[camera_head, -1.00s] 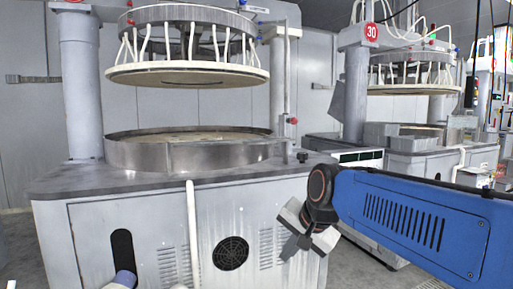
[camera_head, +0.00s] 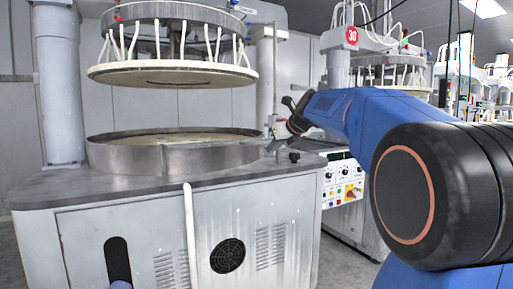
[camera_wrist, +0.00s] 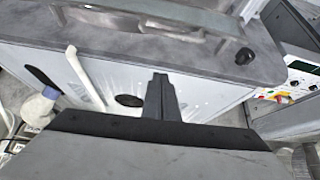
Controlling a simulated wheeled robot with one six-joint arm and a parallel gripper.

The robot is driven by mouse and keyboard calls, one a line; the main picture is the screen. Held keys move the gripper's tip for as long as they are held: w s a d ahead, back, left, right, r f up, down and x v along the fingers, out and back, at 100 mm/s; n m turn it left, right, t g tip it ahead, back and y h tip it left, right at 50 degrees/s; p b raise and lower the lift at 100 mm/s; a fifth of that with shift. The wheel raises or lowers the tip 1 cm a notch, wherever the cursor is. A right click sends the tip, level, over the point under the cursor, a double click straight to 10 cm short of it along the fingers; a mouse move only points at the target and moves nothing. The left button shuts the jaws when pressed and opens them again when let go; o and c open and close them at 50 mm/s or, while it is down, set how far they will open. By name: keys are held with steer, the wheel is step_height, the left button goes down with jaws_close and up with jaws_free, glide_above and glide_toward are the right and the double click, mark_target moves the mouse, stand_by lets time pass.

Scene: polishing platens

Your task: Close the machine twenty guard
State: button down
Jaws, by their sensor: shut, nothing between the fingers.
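The nearest polishing machine (camera_head: 150,195) fills the left and middle of the head view; no number shows on it. Its guard (camera_head: 120,160) is a low curved metal wall around the platen, with a front section (camera_head: 215,157) reaching toward the right rim. Part of the guard also shows at the top of the wrist view (camera_wrist: 150,22).
A raised upper plate (camera_head: 175,76) with white hoses hangs above the platen. A black knob (camera_head: 294,156) stands on the tabletop's right corner, also in the wrist view (camera_wrist: 244,56). A white pipe (camera_head: 189,230) runs down the front. A control panel (camera_head: 342,185) and the machine marked 30 (camera_head: 352,36) stand right.

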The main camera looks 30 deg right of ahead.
steer(key=w+f, duration=0.1)
steer(key=w, duration=0.9)
steer(key=shift+m, duration=0.3)
steer(key=shift+s+d, duration=0.1)
